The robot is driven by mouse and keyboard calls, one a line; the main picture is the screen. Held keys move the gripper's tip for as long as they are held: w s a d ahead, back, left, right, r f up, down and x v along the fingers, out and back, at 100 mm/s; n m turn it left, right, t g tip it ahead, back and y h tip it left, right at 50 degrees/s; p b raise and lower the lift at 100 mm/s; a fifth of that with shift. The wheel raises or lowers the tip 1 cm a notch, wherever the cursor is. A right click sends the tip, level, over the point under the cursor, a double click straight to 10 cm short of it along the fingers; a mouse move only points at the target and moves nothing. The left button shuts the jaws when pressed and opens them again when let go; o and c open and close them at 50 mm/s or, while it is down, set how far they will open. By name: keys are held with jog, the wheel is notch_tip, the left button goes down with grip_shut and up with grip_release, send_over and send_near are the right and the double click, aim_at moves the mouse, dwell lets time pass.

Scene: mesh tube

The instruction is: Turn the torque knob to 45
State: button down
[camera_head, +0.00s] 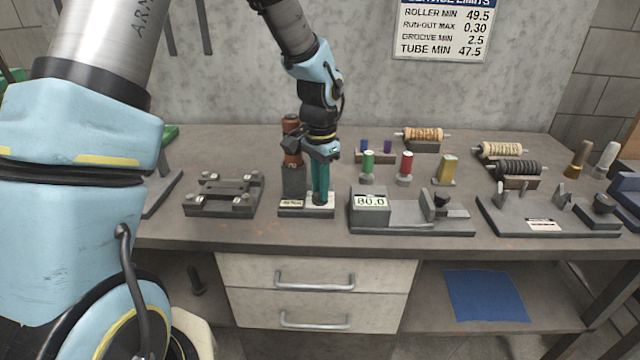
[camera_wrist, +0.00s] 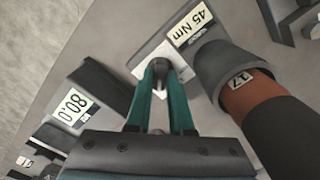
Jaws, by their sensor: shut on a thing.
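The torque knob (camera_wrist: 158,63) is a small dark knob on a pale base plate, mostly hidden by my fingers. My gripper (camera_head: 320,198) points down at the plate (camera_head: 328,211), its teal fingers shut on the knob; in the wrist view my gripper (camera_wrist: 159,70) has a fingertip on each side of it. Beside the knob on the same plate, a cream readout (camera_wrist: 191,25) shows "45 Nm". It also appears in the head view (camera_head: 291,204), too small to read surely. A dark grey holder (camera_head: 293,181) with an orange-and-black tool (camera_head: 291,131) marked 17 stands next to my fingers.
A dark fixture (camera_head: 222,194) stands to the left. Coloured spools, rollers and another fixture (camera_head: 540,215) fill the right side. The front bench strip is clear.

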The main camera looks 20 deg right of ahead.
jog(key=shift+m+p, duration=0.3)
jog(key=shift+m, duration=0.8)
jog(key=c, duration=0.8)
grip_release()
notch_tip(320, 180, up, 11)
jog(key=b, duration=0.2)
jog(key=shift+f, duration=0.1)
